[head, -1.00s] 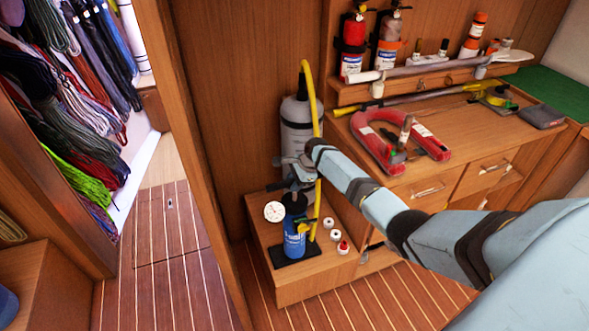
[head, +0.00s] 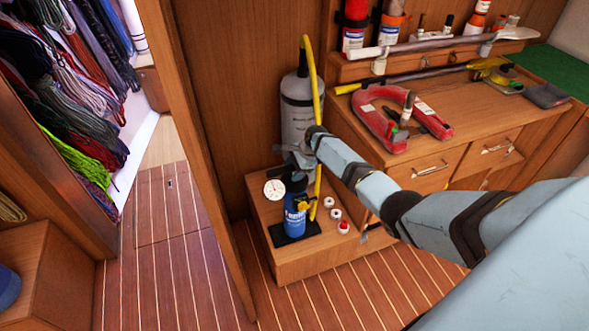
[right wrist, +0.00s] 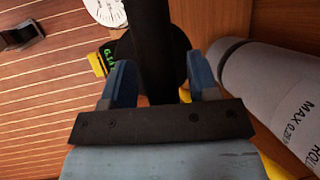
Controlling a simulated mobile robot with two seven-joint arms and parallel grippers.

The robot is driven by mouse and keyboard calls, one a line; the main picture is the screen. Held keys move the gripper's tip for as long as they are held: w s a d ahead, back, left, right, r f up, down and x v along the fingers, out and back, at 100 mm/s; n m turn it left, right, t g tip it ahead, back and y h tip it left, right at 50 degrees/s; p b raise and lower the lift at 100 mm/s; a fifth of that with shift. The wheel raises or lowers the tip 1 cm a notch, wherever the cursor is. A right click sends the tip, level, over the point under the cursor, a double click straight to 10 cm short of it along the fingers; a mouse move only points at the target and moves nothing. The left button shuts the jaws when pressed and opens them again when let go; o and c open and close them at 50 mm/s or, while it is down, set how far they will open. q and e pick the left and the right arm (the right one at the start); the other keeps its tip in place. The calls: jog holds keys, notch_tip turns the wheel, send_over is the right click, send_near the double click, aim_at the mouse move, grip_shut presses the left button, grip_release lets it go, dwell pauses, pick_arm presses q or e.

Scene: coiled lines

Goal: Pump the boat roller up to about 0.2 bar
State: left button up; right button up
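The boat roller (head: 296,118), a grey cylinder with a pale label, stands upright against the wood wall. Its "MAX 0.2…" print shows in the right wrist view (right wrist: 268,85). In front of it the blue hand pump (head: 294,220) stands on a black foot on a low wooden step. A white round gauge (head: 274,189) sits at its left, and a yellow hose (head: 311,85) runs upward beside the roller. My right gripper (head: 296,160) is at the pump's top. In the right wrist view its blue fingers flank a black shaft (right wrist: 153,50); firm contact is unclear. My left gripper is out of view.
Small white and red caps (head: 336,214) lie right of the pump. A red horseshoe-shaped item (head: 383,125) lies on the wooden cabinet (head: 445,155). Fire extinguishers stand behind it. Coiled ropes (head: 85,90) hang at left. The plank floor (head: 175,250) is clear.

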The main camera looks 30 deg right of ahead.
jog(key=shift+r, duration=0.1)
jog(key=p+v, duration=0.1)
jog(key=v, duration=1.2)
jog(key=shift+s+r, duration=0.15)
jog(key=shift+r, duration=0.15)
jog(key=shift+d, duration=0.1)
jog(key=s+a+f+n+t+h+p, duration=0.2)
jog(key=s+a+f+n+t+p, duration=0.1)
jog(key=s+a+f+n, duration=1.05)
jog(key=s+a+r+n+t, duration=0.1)
jog(key=s+a+r+n, duration=0.2)
jog(key=s+a, duration=0.2)
jog(key=s+a+r+n+t+p, duration=0.1)
jog(key=s+a+r+n+t, duration=0.1)
jog(key=s+a, duration=0.3)
jog(key=s+a+r+n+t+y, duration=0.1)
jog(key=s+a+r+n, duration=0.3)
jog(key=s, duration=0.6)
jog(key=shift+s+a+n+t, duration=0.35)
jog(key=shift+a+t, duration=0.05)
jog(key=shift+t, duration=0.1)
